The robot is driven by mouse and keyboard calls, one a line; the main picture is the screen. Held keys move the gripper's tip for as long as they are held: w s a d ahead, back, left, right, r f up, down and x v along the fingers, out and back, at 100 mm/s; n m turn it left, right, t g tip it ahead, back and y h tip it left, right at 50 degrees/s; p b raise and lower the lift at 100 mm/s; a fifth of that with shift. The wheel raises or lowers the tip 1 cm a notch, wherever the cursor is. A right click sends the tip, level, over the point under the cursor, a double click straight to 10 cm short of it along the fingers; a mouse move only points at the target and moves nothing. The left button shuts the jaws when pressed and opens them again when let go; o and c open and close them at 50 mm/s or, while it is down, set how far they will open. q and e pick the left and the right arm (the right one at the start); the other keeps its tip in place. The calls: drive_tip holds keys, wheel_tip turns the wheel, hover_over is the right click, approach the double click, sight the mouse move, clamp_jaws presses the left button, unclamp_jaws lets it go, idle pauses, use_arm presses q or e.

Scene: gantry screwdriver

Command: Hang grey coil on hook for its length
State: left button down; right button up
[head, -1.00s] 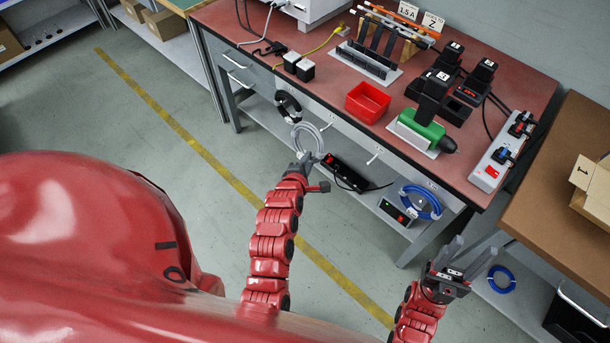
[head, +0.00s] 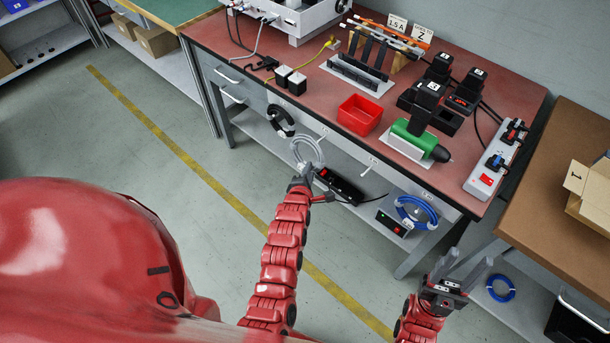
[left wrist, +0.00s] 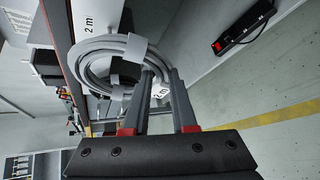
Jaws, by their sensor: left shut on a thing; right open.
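The grey coil (head: 307,153) is in my left gripper (head: 303,176), held upright in front of the red-topped bench's front edge. In the left wrist view the coil (left wrist: 88,62) has a pale tag reading "2 m" (left wrist: 160,91), and the fingers are shut on its near side. A "2 m" label (left wrist: 90,25) on the bench front is right beside the coil. A pale hook (head: 323,134) sticks out from the bench front just right of the coil's top; I cannot tell whether they touch. My right gripper (head: 463,273) is open and empty at the lower right.
A black coil (head: 280,123) hangs at the bench front to the left, a blue coil (head: 416,212) to the right. Another hook (head: 370,166) between them looks empty. A black power strip (head: 340,187) lies on the lower shelf. A red bin (head: 360,115) stands near the bench edge.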

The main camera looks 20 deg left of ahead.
use_arm(q)
drive_tip(key=shift+w+d+f+b, duration=0.15)
drive_tip(key=shift+w+d+b, duration=0.15)
drive_tip(key=shift+w, duration=0.65)
drive_tip(key=shift+w+d+f+b, duration=0.15)
drive_tip(key=shift+w+d, duration=0.25)
drive_tip(key=shift+w, duration=0.5)
drive_tip(key=shift+w+f+b, duration=0.15)
drive_tip(key=shift+f+b, duration=0.05)
drive_tip(key=shift+b, duration=0.3)
drive_tip(key=shift+w+d+f+b, duration=0.2)
drive_tip(key=shift+w+b, duration=0.25)
drive_tip(key=shift+b, duration=0.5)
drive_tip(key=c, duration=0.6)
unclamp_jaws()
drive_tip(key=shift+c, duration=0.2)
drive_tip(key=shift+s, duration=0.15)
